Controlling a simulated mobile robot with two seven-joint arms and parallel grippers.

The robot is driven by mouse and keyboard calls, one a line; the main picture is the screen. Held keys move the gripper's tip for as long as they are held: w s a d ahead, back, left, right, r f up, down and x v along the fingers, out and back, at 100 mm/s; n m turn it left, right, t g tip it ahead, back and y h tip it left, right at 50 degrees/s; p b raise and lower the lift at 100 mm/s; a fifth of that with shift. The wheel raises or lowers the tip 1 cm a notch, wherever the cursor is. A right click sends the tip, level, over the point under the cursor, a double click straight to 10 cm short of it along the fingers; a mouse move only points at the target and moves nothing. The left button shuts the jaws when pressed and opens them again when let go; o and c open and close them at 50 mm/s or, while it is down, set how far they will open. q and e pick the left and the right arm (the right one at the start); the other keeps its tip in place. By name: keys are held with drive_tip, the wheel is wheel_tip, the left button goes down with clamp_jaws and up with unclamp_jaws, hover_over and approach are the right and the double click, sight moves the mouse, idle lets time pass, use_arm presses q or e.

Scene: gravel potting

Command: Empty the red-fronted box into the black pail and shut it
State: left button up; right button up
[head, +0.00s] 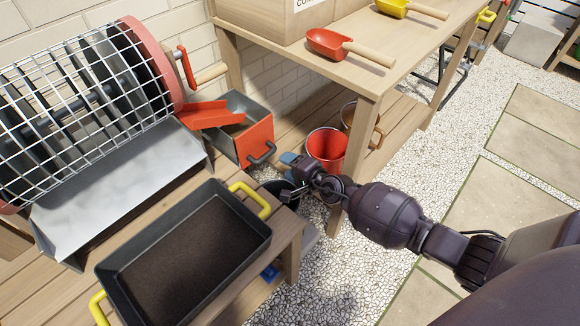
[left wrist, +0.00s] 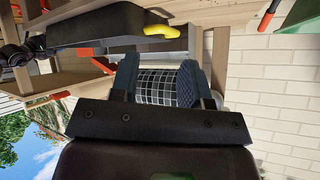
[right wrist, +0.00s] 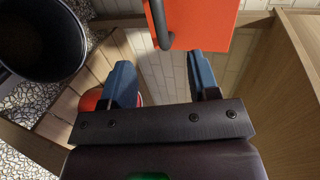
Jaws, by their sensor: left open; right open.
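The red-fronted box (head: 257,141) is a grey metal bin with a dark handle on its red front. It sits pulled out under a red chute, and some brownish material shows inside. Its red front (right wrist: 210,25) and handle (right wrist: 164,30) are close ahead in the right wrist view. My right gripper (head: 287,165) is open and empty, just below and in front of the handle, apart from it. The black pail (head: 279,190) is partly hidden behind my right gripper; it also shows in the right wrist view (right wrist: 42,40). My left gripper (left wrist: 158,75) is open and empty, outside the head view.
A black tray (head: 235,247) with yellow handles and dark contents stands on the front bench. A mesh drum (head: 85,95) is at the left. A red bucket (head: 326,147) stands right of the box, near the table leg. Gravel (head: 335,270) is open at the lower middle.

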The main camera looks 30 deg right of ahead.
sight(268, 157)
drive_tip(key=b+x, duration=0.3)
drive_tip(key=x, duration=0.6)
drive_tip(key=shift+b, duration=0.3)
use_arm(q)
drive_tip(key=shift+a+f+n+t, duration=0.35)
drive_tip(key=shift+n+t, duration=0.05)
drive_tip(key=shift+t, duration=0.3)
use_arm(e)
drive_tip(key=shift+w+a+f, duration=0.1)
drive_tip(key=shift+w+f, duration=0.05)
drive_tip(key=shift+w, duration=0.05)
clamp_jaws()
use_arm(q)
drive_tip(key=shift+r, duration=0.1)
